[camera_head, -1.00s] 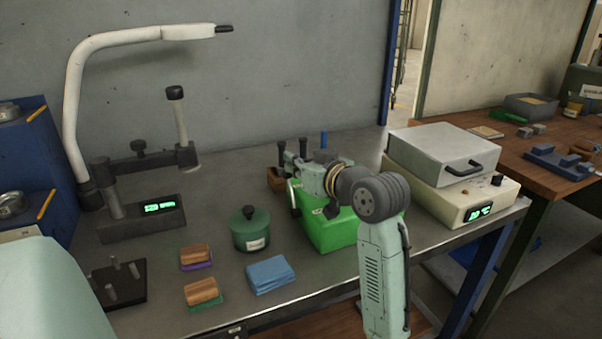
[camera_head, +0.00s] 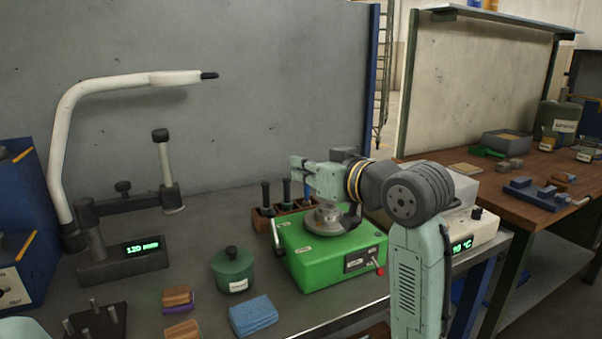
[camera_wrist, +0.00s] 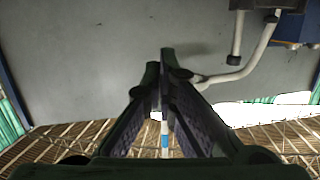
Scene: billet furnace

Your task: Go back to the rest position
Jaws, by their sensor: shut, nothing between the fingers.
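My arm rises at the right of the head view, bends at a dark grey joint and reaches left over the green machine. The wrist and gripper end (camera_head: 300,167) is above the back of that machine, small and partly hidden by my own links. In the wrist view my gripper (camera_wrist: 162,62) shows two dark fingers that converge at the tips, shut and empty. Bare grey wall lies beyond them. The wrist picture appears upside down, with roof beams at the bottom.
A green machine (camera_head: 325,262) stands below my arm. A white lamp (camera_head: 62,140), gauge stand (camera_head: 125,262), green lidded pot (camera_head: 233,272) and blue cloths (camera_head: 253,316) are to its left. A heater with a display (camera_head: 480,230) is partly behind my arm.

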